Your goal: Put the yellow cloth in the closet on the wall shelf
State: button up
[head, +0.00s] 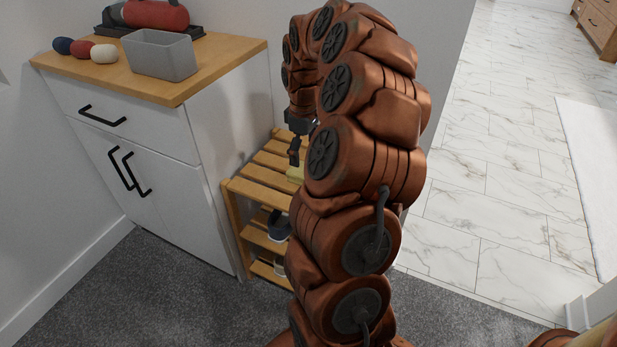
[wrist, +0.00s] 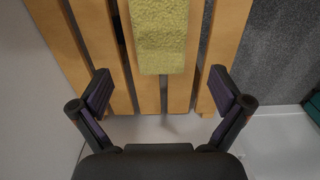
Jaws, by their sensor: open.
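A folded yellow cloth (wrist: 160,38) lies on the top slats of a wooden slatted rack (wrist: 72,40). In the head view only a small piece of the cloth (head: 295,174) shows; my arm hides the rest. My gripper (wrist: 160,92) is open, with its fingers apart on either side of the cloth's near end in the wrist view. Nothing is between the fingertips except the view of the slats and cloth below. In the head view the gripper (head: 295,148) is partly hidden by my arm, above the rack (head: 262,172). I cannot make out a wall shelf.
A white cabinet (head: 215,140) with a wooden top stands left of the rack. It bears a grey bin (head: 160,56), several rolled items (head: 103,54) and a red roll on a dark tray (head: 155,14). Shoes (head: 279,228) sit on the lower rack level. Grey carpet (head: 150,290) is clear in front.

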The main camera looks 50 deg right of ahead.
notch_tip(320, 180, down, 7)
jog(key=shift+r+b, duration=0.15)
jog(key=shift+b, duration=0.75)
jog(key=c, duration=1.3)
jog(key=shift+c, duration=0.2)
jog(key=shift+r, duration=0.1)
jog(key=shift+r+p, duration=0.7)
jog(key=shift+r, duration=1.15)
jog(key=shift+s+a, duration=0.2)
jog(key=shift+s, duration=0.3)
jog(key=shift+s+a, duration=0.15)
jog(key=shift+s, duration=0.35)
jog(key=s+a, duration=0.1)
jog(key=s, duration=0.3)
jog(key=s+a+r+p, duration=0.1)
jog(key=s, duration=0.4)
jog(key=s+a, duration=0.2)
jog(key=s, duration=0.2)
jog(key=shift+s+r+p, duration=0.15)
jog(key=shift+s+p, duration=0.05)
jog(key=shift+p, duration=0.1)
